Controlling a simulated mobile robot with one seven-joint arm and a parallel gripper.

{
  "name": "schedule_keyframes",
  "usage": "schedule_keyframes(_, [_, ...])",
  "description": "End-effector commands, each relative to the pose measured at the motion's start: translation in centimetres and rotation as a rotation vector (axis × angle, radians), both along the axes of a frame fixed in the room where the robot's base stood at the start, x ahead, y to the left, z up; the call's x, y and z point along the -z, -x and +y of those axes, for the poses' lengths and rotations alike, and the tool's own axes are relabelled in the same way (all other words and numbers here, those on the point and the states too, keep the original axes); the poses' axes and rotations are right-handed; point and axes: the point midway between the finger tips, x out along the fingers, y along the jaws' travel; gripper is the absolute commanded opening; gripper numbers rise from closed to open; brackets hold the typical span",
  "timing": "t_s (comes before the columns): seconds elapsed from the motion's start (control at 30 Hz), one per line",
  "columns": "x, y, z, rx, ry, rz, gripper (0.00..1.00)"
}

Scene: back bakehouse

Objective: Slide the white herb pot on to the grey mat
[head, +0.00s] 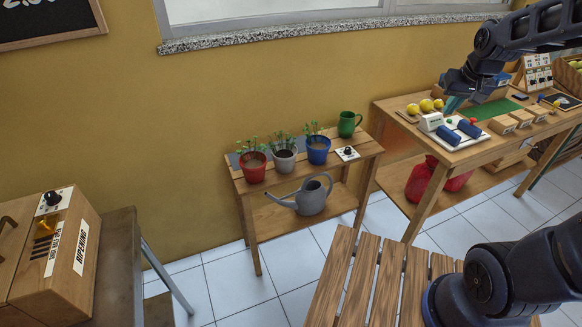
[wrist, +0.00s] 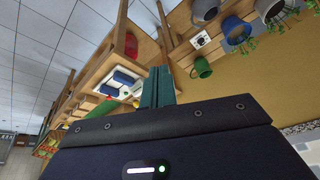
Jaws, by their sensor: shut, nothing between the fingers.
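The white herb pot (head: 284,161), with green seedlings, stands upright on the small wooden plant stand between a red pot (head: 251,168) and a blue pot (head: 318,151). The grey mat (head: 235,160) is a strip along the back of the stand top, partly hidden by the pots. The white pot appears to stand in front of it; its exact overlap is hard to tell. In the wrist view the white pot (wrist: 271,10) is at the upper right edge. My gripper (head: 453,104) is shut and empty, high over the right-hand table, well right of the pot. Its teal fingers (wrist: 157,86) show together.
A green mug (head: 347,124) and a white knob box (head: 347,153) stand at the stand's right end. A grey watering can (head: 312,196) is on its lower shelf. The right table (head: 468,157) is crowded. A slatted wooden table (head: 363,283) stands in front.

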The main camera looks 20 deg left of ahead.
Motion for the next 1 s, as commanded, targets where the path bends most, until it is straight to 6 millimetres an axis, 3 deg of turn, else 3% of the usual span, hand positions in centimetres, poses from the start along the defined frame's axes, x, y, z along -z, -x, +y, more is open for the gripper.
schedule_keyframes(0.2, [3.1, -3.0, 6.9, -0.089, 0.003, 0.019, 0.0])
schedule_keyframes(0.5, [8.6, -4.8, 16.9, -0.204, 0.014, 0.035, 0.0])
schedule_keyframes(0.77, [14.7, -4.1, 26.1, -0.307, 0.031, 0.042, 0.0])
schedule_keyframes(1.0, [21.1, -1.6, 34.2, -0.405, 0.05, 0.041, 0.0])
